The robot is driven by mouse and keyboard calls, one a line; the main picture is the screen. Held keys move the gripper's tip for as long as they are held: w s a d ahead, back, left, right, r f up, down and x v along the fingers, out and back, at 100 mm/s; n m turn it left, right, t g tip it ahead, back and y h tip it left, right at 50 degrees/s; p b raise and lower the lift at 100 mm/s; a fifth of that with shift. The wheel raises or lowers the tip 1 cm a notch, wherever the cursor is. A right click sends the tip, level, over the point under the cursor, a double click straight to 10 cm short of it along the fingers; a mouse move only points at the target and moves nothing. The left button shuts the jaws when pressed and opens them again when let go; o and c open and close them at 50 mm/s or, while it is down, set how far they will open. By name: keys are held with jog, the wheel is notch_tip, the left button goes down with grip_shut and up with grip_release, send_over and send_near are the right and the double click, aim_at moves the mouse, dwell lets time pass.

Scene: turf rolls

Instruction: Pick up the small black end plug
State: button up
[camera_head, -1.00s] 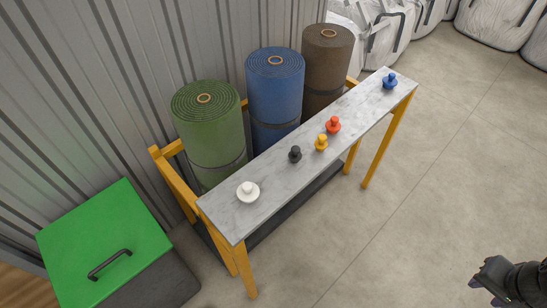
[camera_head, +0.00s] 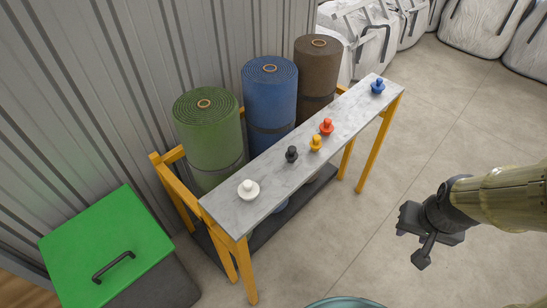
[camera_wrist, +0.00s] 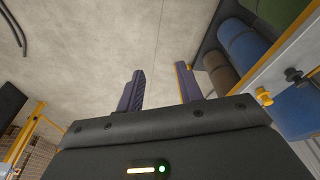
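The small black end plug (camera_head: 291,154) stands on the narrow grey shelf top (camera_head: 268,178), between the white plug (camera_head: 248,190) and the yellow plug (camera_head: 315,143). In the wrist view a dark plug (camera_wrist: 293,75) shows on the shelf edge at the right, beside the yellow plug (camera_wrist: 263,96). My gripper (camera_head: 410,240) is to the right of the shelf, over the floor and well apart from the plugs. In the wrist view its two purple fingers (camera_wrist: 160,90) are spread with nothing between them.
An orange-red plug (camera_head: 326,127) and a blue plug (camera_head: 377,86) also stand on the shelf. Green (camera_head: 208,135), blue (camera_head: 270,95) and brown (camera_head: 318,70) turf rolls stand behind it. A green-lidded box (camera_head: 105,240) is at the left. Floor right of the shelf is clear.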

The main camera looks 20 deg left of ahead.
jog(key=shift+a, duration=0.25)
jog(key=shift+o, duration=0.4)
jog(key=shift+o, duration=0.9)
jog(key=shift+w, duration=0.1)
jog(key=w+a+f+n+t+b, duration=0.1)
jog(key=w+a+f+n+t, duration=0.2)
jog(key=w, duration=0.3)
jog(key=w+a+n+t+y+b, duration=0.1)
jog(key=w+a+n+y, duration=0.3)
jog(key=a, duration=1.4)
jog(key=n+t+y, duration=0.1)
jog(key=n+y, duration=0.2)
jog(key=y, duration=0.3)
jog(key=shift+n+t+y+b, duration=0.3)
jog(key=shift+y+b, duration=0.1)
jog(key=shift+w+a, duration=0.1)
